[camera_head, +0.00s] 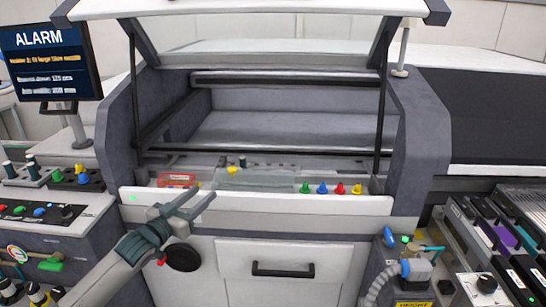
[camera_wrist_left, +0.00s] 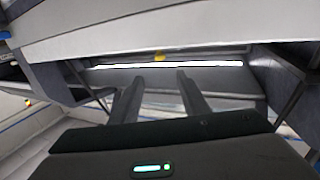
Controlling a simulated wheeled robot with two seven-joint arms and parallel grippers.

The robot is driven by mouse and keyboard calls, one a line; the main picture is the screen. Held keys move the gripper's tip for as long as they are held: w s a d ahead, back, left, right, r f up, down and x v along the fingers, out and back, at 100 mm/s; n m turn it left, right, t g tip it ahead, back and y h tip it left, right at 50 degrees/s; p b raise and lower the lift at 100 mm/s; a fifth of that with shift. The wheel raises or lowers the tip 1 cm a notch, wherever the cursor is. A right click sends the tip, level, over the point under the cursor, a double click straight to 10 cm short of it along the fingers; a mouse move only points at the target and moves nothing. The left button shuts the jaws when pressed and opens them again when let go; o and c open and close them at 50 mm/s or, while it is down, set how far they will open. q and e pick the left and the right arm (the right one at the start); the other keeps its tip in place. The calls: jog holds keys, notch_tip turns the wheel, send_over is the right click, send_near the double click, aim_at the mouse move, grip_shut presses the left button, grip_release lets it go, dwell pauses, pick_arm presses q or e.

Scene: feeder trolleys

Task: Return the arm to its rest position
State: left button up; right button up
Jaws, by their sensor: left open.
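My left arm comes in from the lower left in the head view. Its gripper (camera_head: 196,201) is in front of the machine's white front ledge (camera_head: 255,203), with its fingers apart and nothing between them. In the left wrist view the two dark fingers of the left gripper (camera_wrist_left: 158,82) stand apart and empty, pointing toward a pale lit strip of the machine. My right gripper is not in view.
The machine's lid (camera_head: 250,8) is raised over an open bay. Several coloured knobs (camera_head: 322,188) stand along the ledge. A drawer handle (camera_head: 283,270) and a round black part (camera_head: 183,257) are below. An alarm screen (camera_head: 50,62) is at left; feeder slots (camera_head: 500,240) are at right.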

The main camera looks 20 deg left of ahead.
pick_arm(q)
jog(key=s+d+f+g+y, duration=0.15)
jog(key=s+f, duration=0.25)
jog(key=f, duration=1)
jog(key=s+d+f+g, duration=0.2)
jog(key=s+d+f, duration=0.15)
jog(key=f, duration=0.95)
jog(key=s+d+f+g, duration=0.15)
jog(key=s+f, duration=0.35)
jog(key=f, duration=0.9)
jog(key=s+d+f+g, duration=0.3)
jog(key=s+d+f, duration=0.7)
jog(key=s+f, duration=0.2)
jog(key=s+d+f+m+g+h, duration=0.1)
jog(key=s+d+f+g, duration=0.2)
jog(key=s+d+f, duration=0.7)
jog(key=s+f, duration=0.2)
jog(key=s, duration=0.5)
jog(key=shift+s+d+f+g, duration=0.2)
jog(key=shift+d+f+g, duration=0.05)
jog(key=shift+d+g, duration=0.1)
jog(key=shift+w+h, duration=0.1)
jog(key=shift+h, duration=0.15)
